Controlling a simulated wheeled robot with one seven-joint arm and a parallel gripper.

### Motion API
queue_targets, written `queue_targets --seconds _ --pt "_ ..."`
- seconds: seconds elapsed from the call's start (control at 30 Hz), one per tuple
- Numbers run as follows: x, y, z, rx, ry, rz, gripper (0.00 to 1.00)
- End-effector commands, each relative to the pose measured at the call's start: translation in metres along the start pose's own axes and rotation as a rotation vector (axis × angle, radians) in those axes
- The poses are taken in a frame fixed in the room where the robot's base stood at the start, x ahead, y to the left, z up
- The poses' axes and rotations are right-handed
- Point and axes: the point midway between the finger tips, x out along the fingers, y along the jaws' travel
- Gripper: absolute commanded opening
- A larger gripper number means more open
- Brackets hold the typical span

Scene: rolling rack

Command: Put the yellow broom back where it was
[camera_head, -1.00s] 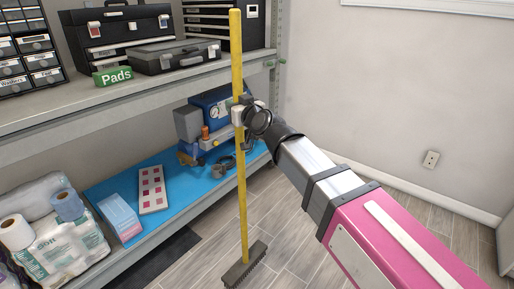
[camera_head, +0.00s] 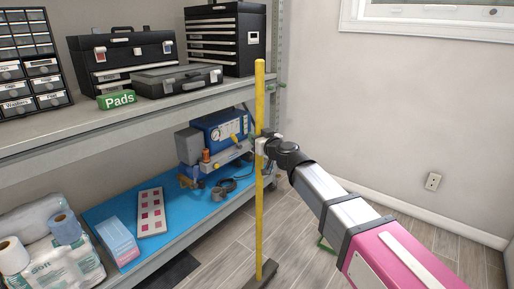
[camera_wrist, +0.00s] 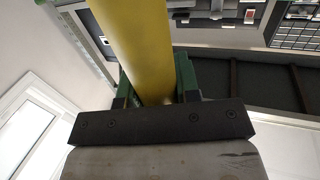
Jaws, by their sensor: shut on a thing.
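The yellow broom (camera_head: 259,205) stands upright in the head view, with its dark brush head (camera_head: 262,274) at the floor by the bottom edge. My gripper (camera_head: 261,146) is shut on its handle at about mid-height. In the wrist view the thick yellow handle (camera_wrist: 138,45) runs between the green fingers of my gripper (camera_wrist: 158,88). The broom is in front of the right end of the rack (camera_head: 170,113). Whether the brush head touches the floor is hard to tell.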

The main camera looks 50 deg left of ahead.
Motion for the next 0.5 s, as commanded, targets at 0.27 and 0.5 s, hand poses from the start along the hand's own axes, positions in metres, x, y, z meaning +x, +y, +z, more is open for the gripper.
queue_targets --seconds 0.27,0.5 --pt "0.001 0.001 0.024 0.003 -0.001 -0.001 0.00" --pt "0.001 0.000 0.039 0.001 0.001 -0.001 0.00"
